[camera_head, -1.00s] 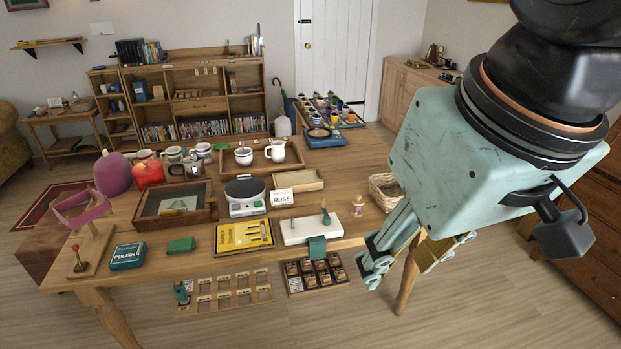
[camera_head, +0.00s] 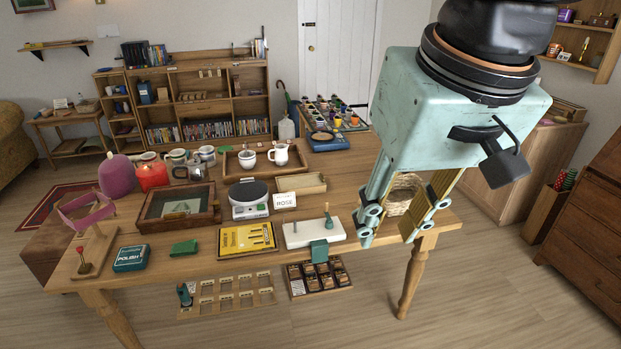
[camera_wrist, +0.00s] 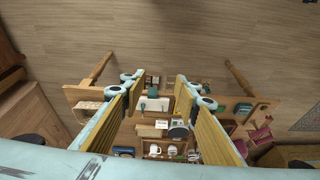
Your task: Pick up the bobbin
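My gripper (camera_head: 390,228) hangs over the right end of the wooden table (camera_head: 345,190), fingers pointing down, open with nothing between them. In the wrist view its fingers (camera_wrist: 160,80) are also spread wide. A small pink-and-gold item, perhaps the bobbin, stood on the table right of the white board (camera_head: 314,233) in the earlier head view. That spot is now behind my gripper's left finger. I cannot make out a bobbin in the wrist view.
A wicker basket (camera_head: 403,190) stands behind my fingers. A yellow case (camera_head: 246,239), a kitchen scale (camera_head: 249,200) and a sign (camera_head: 285,201) sit to the left. A box of dark packets (camera_head: 320,277) lies below the table's front edge. Floor is clear at right.

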